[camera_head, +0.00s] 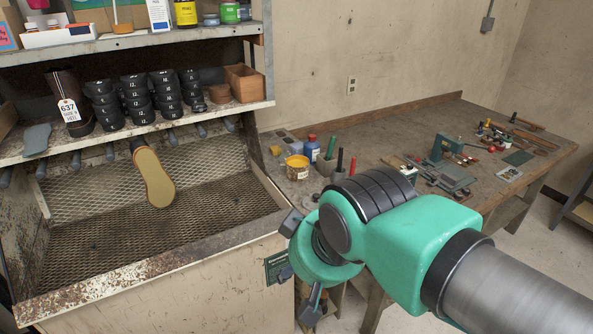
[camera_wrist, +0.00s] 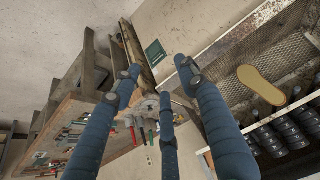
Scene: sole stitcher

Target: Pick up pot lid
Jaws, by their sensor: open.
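I cannot pick out a pot lid for certain. A yellow pot (camera_head: 297,172) stands at the bench's near left end in the head view; whether its top is a lid or an opening is too small to tell. My gripper (camera_head: 298,264) is open and empty, in front of the bench's near left corner and beside the metal cabinet. My wrist hides part of the bench front. In the wrist view, the spread dark blue fingers of my gripper (camera_wrist: 160,76) have nothing between them. A small round grey thing (camera_wrist: 148,106) shows behind them, too unclear to name.
The wooden bench (camera_head: 400,140) holds a blue bottle (camera_head: 312,150), a green device (camera_head: 447,148) and scattered tools. The mesh-lined cabinet (camera_head: 90,262) is at left, with a hanging sole (camera_head: 153,178) above its tray. The shelf (camera_head: 190,118) above holds several black stacked forms.

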